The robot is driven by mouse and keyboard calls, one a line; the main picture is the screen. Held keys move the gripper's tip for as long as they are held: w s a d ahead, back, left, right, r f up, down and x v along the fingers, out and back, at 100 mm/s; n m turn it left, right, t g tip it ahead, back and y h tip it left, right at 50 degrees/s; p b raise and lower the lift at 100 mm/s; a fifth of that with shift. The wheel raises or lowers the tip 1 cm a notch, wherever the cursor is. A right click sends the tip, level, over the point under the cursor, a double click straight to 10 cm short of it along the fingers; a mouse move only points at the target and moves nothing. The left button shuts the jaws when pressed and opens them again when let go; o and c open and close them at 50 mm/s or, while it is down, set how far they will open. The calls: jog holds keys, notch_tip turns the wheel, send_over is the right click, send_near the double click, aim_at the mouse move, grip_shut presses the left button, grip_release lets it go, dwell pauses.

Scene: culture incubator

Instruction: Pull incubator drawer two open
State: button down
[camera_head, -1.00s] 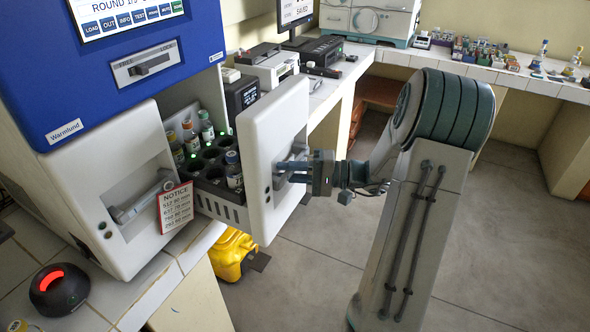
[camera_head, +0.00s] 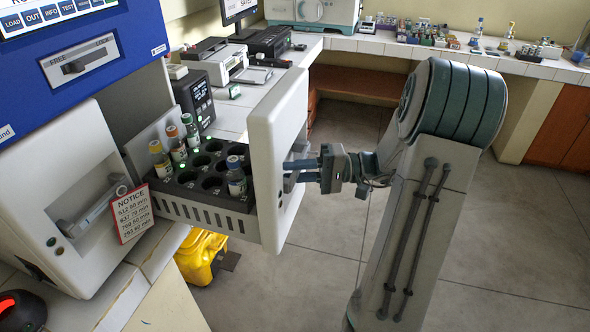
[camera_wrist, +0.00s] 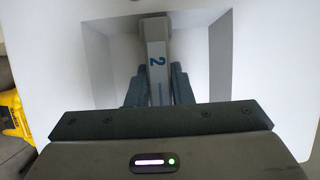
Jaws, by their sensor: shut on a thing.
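Drawer two (camera_head: 276,160) of the incubator is pulled out to the right in the head view. Its rack (camera_head: 190,190) shows, with several capped vials at the back and one at the front right, beside empty round holes. In the wrist view its handle (camera_wrist: 157,62) carries a blue "2". My gripper (camera_head: 300,170) is at the outer side of the drawer front. In the wrist view my gripper (camera_wrist: 157,90) has a finger on each side of the handle and is shut on it.
The closed drawer (camera_head: 75,205) at the left has a handle and a hanging notice card (camera_head: 132,212). A yellow object (camera_head: 200,255) lies below the open drawer. The floor (camera_head: 440,260) right of my arm looks clear. A counter (camera_head: 420,50) with small items runs along the back.

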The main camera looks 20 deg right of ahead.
jog(key=shift+f, duration=0.1)
jog(key=c, duration=1.3)
grip_release()
jog(key=shift+s, duration=0.1)
jog(key=b+v, duration=0.1)
jog(key=v, duration=1.3)
jog(key=shift+b, duration=0.35)
